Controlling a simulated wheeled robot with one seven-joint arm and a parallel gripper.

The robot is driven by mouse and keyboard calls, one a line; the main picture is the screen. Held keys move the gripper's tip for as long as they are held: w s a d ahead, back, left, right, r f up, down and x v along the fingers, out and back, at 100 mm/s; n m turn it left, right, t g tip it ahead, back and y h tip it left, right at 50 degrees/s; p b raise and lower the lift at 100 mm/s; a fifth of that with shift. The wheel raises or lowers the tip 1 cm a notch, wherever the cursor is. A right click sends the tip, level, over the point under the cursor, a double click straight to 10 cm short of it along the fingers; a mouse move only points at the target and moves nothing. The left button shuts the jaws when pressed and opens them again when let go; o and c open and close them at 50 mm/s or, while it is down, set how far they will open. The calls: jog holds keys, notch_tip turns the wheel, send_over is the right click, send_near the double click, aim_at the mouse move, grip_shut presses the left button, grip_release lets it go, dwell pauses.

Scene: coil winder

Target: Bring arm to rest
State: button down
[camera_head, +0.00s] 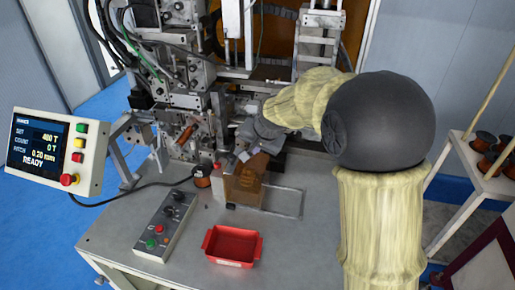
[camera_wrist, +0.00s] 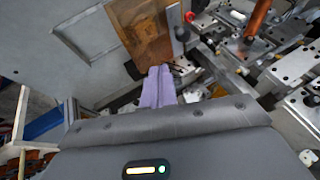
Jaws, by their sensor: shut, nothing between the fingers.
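My gripper (camera_wrist: 158,88) shows in the wrist view as two pale purple fingers pressed together, with nothing between them. Its tips are close to a brown translucent guard panel (camera_wrist: 143,30) on the coil winder; I cannot tell whether they touch it. In the head view my arm, in a cream sleeve with a dark joint, reaches from the right over the table to the coil winder (camera_head: 185,75). The gripper end there is small and partly hidden beside the brown guard (camera_head: 245,185).
A red tray (camera_head: 233,262) and a button box (camera_head: 165,228) stand on the grey table (camera_head: 190,262). A control panel (camera_head: 55,152) reading READY is at left. A copper spool (camera_head: 202,176) sits near the machine. A rack with several spools (camera_head: 487,160) stands at right.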

jog(key=shift+v, duration=1.05)
jog(key=s+d+f+n+g+h, duration=0.1)
jog(key=s+d+f, duration=0.3)
jog(key=s+d, duration=0.6)
jog(key=s+d+f+n+g+h, duration=0.1)
jog(key=s+d+f, duration=0.4)
jog(key=s+d, duration=0.5)
jog(key=shift+s+d+f+n+g+h+b, duration=0.3)
jog(key=shift+s+d+f+n+g+h, duration=0.15)
jog(key=shift+s+h, duration=0.2)
jog(key=shift+a+r, duration=0.1)
jog(key=shift+a, duration=0.05)
